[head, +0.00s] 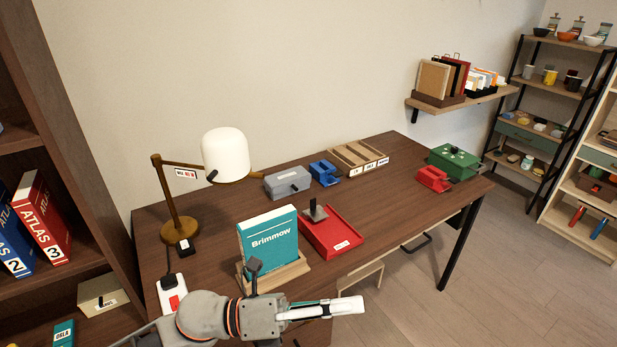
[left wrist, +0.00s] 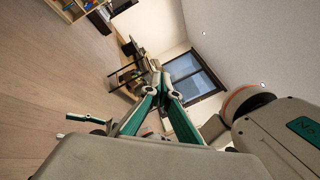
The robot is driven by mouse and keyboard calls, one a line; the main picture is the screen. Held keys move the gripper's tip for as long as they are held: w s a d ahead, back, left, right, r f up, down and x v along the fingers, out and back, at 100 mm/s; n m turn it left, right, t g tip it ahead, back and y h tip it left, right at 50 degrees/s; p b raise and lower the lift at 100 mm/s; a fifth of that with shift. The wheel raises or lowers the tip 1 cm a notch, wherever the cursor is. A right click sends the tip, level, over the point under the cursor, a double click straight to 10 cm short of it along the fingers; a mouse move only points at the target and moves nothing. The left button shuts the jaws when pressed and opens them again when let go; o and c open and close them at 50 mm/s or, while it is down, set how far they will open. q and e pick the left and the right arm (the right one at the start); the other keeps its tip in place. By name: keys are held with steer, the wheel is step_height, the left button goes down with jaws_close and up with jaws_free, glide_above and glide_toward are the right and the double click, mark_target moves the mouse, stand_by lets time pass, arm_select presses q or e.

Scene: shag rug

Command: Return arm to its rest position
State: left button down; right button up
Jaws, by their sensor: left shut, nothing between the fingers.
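My left gripper (head: 354,306) is in front of the desk's near edge in the head view, pointing right. Its fingers are together and hold nothing. In the left wrist view the two green-and-grey fingers (left wrist: 161,86) meet at their tips, with only the room behind them. My left arm comes in from the bottom left of the head view. My right gripper cannot be made out in either view.
The wooden desk (head: 400,208) bears a lamp (head: 225,155), a teal book (head: 268,242) on a stand, a red tray (head: 335,240) and a green box (head: 454,160). A bookshelf (head: 75,120) stands close on the left. Open floor (head: 480,290) lies right.

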arm_select(q)
steer(key=w+a+f+n+t+y, duration=0.45)
steer(key=a+f+n+t, duration=0.25)
steer(key=n, duration=0.7)
steer(key=w+a+f+n+t+y, duration=0.3)
steer(key=a+f+n+t+y, duration=0.35)
steer(key=n, duration=0.75)
steer(key=s+a+f+n+g+y, duration=0.2)
steer(key=s+a+f+n, duration=0.3)
steer(key=f, duration=0.4)
steer(key=s+a+f+n+g+y, duration=0.1)
steer(key=s+a+f+n+y, duration=0.2)
steer(key=s+a+f+n, duration=0.3)
step_height(320, 180, down, 3)
steer(key=shift+s+a+f+g+y, duration=0.1)
steer(key=shift+s+a+g+y, duration=0.25)
steer(key=shift+s+a, duration=0.5)
steer(key=shift+w+a, duration=0.15)
steer(key=shift+w, duration=0.05)
